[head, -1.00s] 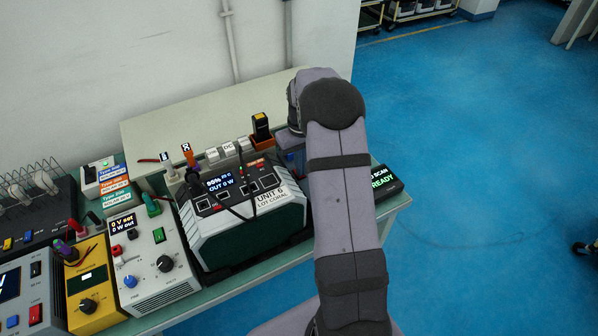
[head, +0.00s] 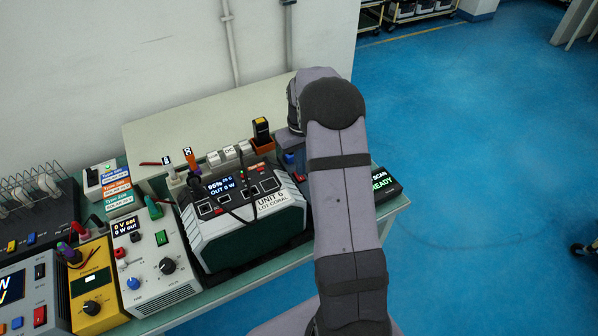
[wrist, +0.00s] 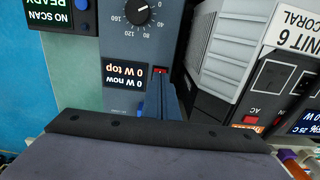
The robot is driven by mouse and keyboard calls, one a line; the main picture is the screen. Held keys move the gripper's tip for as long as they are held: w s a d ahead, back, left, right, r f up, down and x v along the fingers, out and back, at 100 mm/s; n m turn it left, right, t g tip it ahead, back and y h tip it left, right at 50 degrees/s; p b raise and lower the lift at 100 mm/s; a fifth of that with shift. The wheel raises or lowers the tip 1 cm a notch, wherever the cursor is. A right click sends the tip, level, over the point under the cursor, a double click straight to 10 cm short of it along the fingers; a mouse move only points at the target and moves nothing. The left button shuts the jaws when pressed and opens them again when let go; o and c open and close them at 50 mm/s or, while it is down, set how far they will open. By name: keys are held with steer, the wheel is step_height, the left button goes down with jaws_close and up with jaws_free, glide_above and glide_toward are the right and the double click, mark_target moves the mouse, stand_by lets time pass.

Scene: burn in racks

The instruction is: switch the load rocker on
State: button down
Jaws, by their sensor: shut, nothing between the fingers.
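The load unit is a blue-grey box (wrist: 117,43) with a black dial marked up to 160 and a display (wrist: 126,75) reading 0 W now, 0 W top. A small red rocker (wrist: 160,71) sits in a dark slot beside the display in the wrist view. My gripper (wrist: 164,94) is shut, its narrow blue-grey fingers close to the rocker. I cannot tell whether they touch it or which way it is tilted. In the head view my arm covers most of the load unit and hides the gripper.
The Unit 6 power station (head: 250,218) stands close beside the load unit, with cables on its top. A scan display (head: 383,181) reading READY sits on the other side. Several bench instruments, including a white supply (head: 150,262), fill the left. Blue floor lies open at right.

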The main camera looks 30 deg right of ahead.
mark_target(301, 179)
steer(key=shift+r+p, duration=1.65)
steer(key=shift+r, duration=0.65)
steer(key=shift+r, duration=0.1)
